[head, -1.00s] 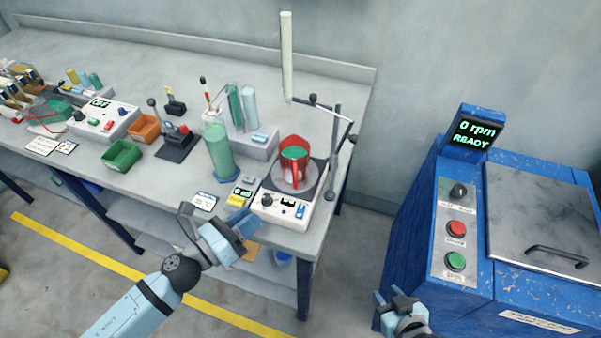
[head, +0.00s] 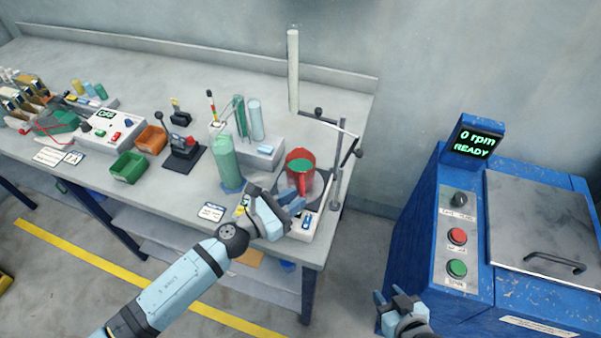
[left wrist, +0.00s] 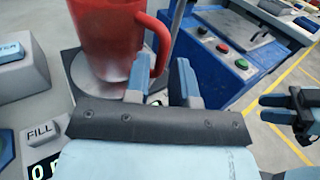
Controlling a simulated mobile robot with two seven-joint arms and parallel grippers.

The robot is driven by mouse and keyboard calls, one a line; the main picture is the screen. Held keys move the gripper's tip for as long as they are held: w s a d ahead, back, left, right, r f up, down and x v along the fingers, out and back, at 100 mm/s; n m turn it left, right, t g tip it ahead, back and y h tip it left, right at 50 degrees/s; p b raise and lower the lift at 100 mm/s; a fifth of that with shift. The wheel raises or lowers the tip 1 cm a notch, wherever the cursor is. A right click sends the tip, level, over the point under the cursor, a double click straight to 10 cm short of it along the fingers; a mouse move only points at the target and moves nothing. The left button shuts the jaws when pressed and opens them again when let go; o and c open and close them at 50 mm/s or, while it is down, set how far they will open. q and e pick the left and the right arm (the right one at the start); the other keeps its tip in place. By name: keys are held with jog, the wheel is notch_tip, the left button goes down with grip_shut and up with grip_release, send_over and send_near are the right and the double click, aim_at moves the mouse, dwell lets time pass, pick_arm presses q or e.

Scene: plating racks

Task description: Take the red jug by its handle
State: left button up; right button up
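The red jug (head: 300,163) stands upright on the round plate of a white stirrer unit (head: 307,229), with green contents showing inside. Its red handle (head: 302,184) faces my left gripper (head: 292,205), which is open at the front of the unit. In the left wrist view the jug (left wrist: 108,35) stands at upper left. Its handle (left wrist: 163,45) curves down at the gap between the two blue fingers (left wrist: 160,78), which are not closed on it. My right gripper (head: 388,297) is open and empty, low beside the blue machine.
A stand with a thin rod (head: 337,165) rises close to the jug's right. A green bottle (head: 225,162) stands to its left. The blue machine (head: 455,225) is at right, with floor between it and the bench (head: 200,80).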

pick_arm(q)
jog(key=x, duration=0.2)
jog(key=shift+w+d, duration=0.25)
jog(key=shift+d, duration=0.05)
grip_shut()
jog(key=shift+r, duration=0.15)
